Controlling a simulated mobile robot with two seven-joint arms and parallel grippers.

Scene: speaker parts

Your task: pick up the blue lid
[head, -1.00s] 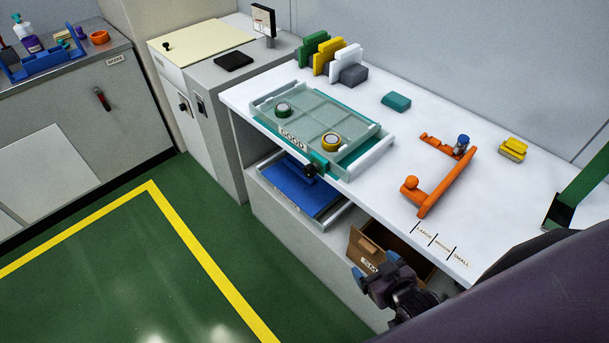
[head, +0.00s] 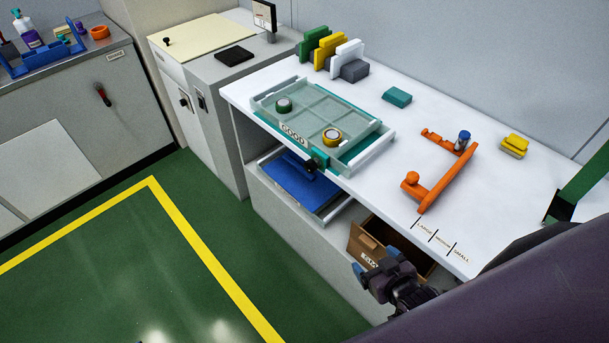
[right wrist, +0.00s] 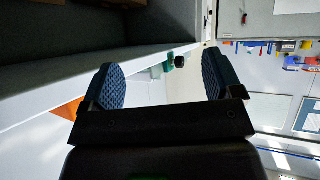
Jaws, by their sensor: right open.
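Two blue things could be the lid, and I cannot tell which is meant. A flat blue panel (head: 300,187) lies in a pulled-out tray under the white table, at the middle of the head view. A small part with a blue top (head: 464,136) stands on the orange fixture on the table. My right gripper (head: 377,261) is low in front of the open drawer, right of and nearer than the blue panel, and apart from both. In the right wrist view its fingers (right wrist: 165,80) are spread, with nothing between them. My left gripper is not in view.
The white table (head: 375,185) carries a clear-topped teal tray (head: 360,153), the orange fixture (head: 444,182), a teal block (head: 397,97) and a yellow block (head: 514,145). The open brown drawer (head: 366,247) juts out beside my right gripper. Green floor (head: 90,270) at left is clear.

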